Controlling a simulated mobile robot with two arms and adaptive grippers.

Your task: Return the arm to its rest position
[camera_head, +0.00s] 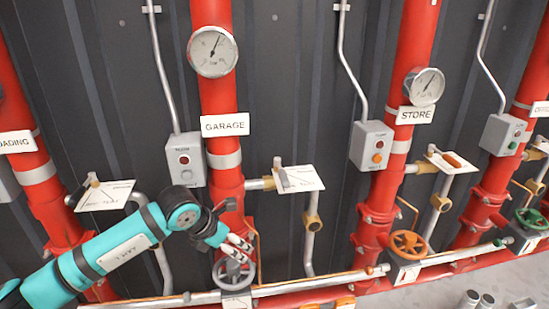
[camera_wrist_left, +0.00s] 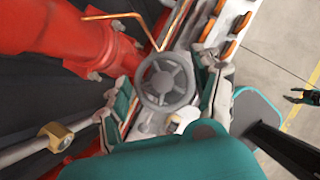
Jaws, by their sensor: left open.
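My left arm (camera_head: 121,245), teal, reaches in from the left of the head view. Its left gripper (camera_head: 240,246) is open, just in front of the grey handwheel (camera_head: 236,274) on the GARAGE pipe. In the left wrist view the two fingers stand apart on either side of the grey handwheel (camera_wrist_left: 167,80), with nothing clamped. I cannot tell if a finger touches the rim. A small dark and teal shape at the right edge of the left wrist view may be my right gripper (camera_wrist_left: 304,96); it is too small to read.
The red GARAGE pipe (camera_head: 214,95) rises behind the gripper, with a grey button box (camera_head: 186,160) and a white tag plate (camera_head: 299,179) nearby. An orange handwheel (camera_head: 408,244) and a green one (camera_head: 532,219) stand to the right. Pale floor (camera_wrist_left: 285,45) is open at right.

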